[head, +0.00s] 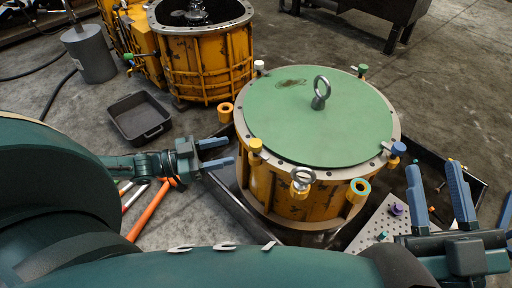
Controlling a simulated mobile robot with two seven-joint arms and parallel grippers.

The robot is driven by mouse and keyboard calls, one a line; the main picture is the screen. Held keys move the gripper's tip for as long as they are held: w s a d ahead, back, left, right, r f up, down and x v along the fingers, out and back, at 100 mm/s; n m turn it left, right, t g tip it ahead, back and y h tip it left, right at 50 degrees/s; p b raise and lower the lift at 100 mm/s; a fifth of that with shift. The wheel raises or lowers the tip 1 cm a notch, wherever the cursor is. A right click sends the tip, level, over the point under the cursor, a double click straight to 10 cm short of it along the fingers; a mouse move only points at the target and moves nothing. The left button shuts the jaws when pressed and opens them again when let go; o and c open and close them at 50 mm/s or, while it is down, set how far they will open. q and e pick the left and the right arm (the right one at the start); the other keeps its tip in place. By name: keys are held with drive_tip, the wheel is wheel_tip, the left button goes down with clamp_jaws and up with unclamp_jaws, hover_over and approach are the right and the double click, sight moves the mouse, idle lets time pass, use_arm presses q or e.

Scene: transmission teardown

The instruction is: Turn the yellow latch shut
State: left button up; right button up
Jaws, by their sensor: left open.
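The yellow latch (255,146) is a small yellow-capped knob on the front left rim of the round orange housing (262,190). A green lid (320,125) with a metal lifting eye (320,93) covers the housing. My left gripper (231,151) is open and empty, its blue fingers pointing right, just left of the latch in the picture; no contact is clear. Whether the latch is turned open or shut I cannot tell. My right gripper (434,169) is open, its two blue fingers pointing up, right of the housing, with nothing between them.
Blue (398,149), green (362,70) and white (259,66) latches stand around the rim. Orange lugs (225,112) and a metal ring fitting (301,180) protrude nearby. A perforated plate (375,230) lies front right. An empty black bin (141,118) stands left.

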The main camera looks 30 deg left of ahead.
sight(256, 143)
use_arm(q)
drive_tip(key=b+x, duration=0.2)
drive_tip(key=x, duration=0.6)
drive_tip(key=shift+f+b, duration=0.15)
drive_tip(key=shift+b, duration=0.15)
drive_tip(key=shift+w+d, duration=0.4)
drive_tip(key=shift+d, duration=0.1)
use_arm(e)
drive_tip(key=r+n+y, duration=0.4)
drive_tip(key=shift+s+d+n+y, duration=0.2)
drive_tip(key=shift+n+y, duration=0.1)
use_arm(q)
drive_tip(key=shift+c, duration=0.3)
